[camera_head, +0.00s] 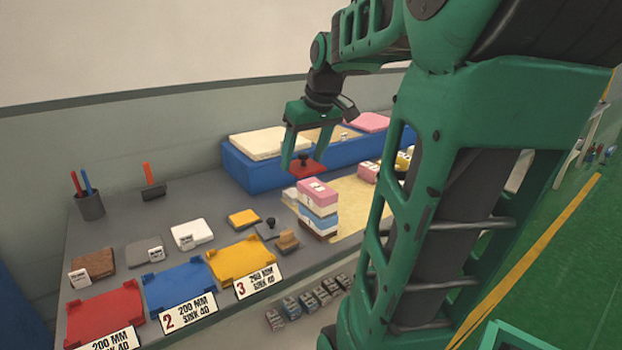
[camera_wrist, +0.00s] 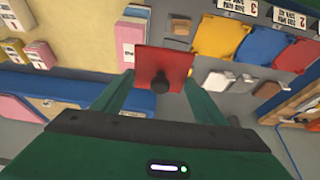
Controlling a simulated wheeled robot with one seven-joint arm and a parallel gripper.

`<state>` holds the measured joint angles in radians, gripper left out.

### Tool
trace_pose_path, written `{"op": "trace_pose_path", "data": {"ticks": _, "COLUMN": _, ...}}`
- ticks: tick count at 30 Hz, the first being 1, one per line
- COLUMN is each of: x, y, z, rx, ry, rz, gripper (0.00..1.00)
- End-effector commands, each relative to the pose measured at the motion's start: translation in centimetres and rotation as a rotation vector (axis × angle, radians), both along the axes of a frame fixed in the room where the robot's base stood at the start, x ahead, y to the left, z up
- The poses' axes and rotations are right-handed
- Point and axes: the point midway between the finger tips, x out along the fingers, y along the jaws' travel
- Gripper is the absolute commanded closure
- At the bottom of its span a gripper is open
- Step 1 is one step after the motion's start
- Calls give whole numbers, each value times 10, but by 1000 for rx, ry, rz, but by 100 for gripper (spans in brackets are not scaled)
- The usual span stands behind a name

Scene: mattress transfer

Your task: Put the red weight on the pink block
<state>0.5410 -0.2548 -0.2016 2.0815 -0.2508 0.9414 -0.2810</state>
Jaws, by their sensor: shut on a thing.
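My gripper (camera_head: 305,159) is shut on the red weight (camera_head: 309,170), a flat red plate with a black knob, and holds it in the air. The red plate also shows in the wrist view (camera_wrist: 176,61), with the knob between my fingers. A pink block (camera_head: 318,188) lies on top of a layered stack with white, blue and brown parts. In the head view the weight appears behind and a little above that stack. In the wrist view the pink stack (camera_wrist: 131,29) is just beyond and left of the plate. No contact shows between them.
A long blue tray (camera_head: 248,173) with cream and pink slabs stands behind. Another pink block (camera_head: 368,172) lies to the right. Red (camera_head: 105,312), blue (camera_head: 178,285) and yellow (camera_head: 241,262) trays line the front left. Small blocks and a grey weight (camera_head: 266,231) lie near the stack.

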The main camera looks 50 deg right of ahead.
Motion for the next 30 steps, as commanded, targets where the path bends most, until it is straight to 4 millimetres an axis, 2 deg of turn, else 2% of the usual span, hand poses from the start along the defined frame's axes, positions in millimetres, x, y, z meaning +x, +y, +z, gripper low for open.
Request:
{"op": "trace_pose_path", "data": {"ticks": 1, "x": 2, "y": -12, "z": -7, "rx": 1, "ry": 2, "rz": -6, "gripper": 73}}
{"op": "trace_pose_path", "data": {"ticks": 6, "x": 12, "y": -45, "z": -26, "rx": 1, "ry": 2, "rz": -11, "gripper": 73}}
{"op": "trace_pose_path", "data": {"ticks": 12, "x": 21, "y": -74, "z": -44, "rx": -1, "ry": 1, "rz": -10, "gripper": 73}}
{"op": "trace_pose_path", "data": {"ticks": 20, "x": 25, "y": -84, "z": -53, "rx": -1, "ry": -2, "rz": -8, "gripper": 73}}
{"op": "trace_pose_path", "data": {"ticks": 30, "x": 25, "y": -84, "z": -89, "rx": -1, "ry": -2, "rz": -9, "gripper": 73}}
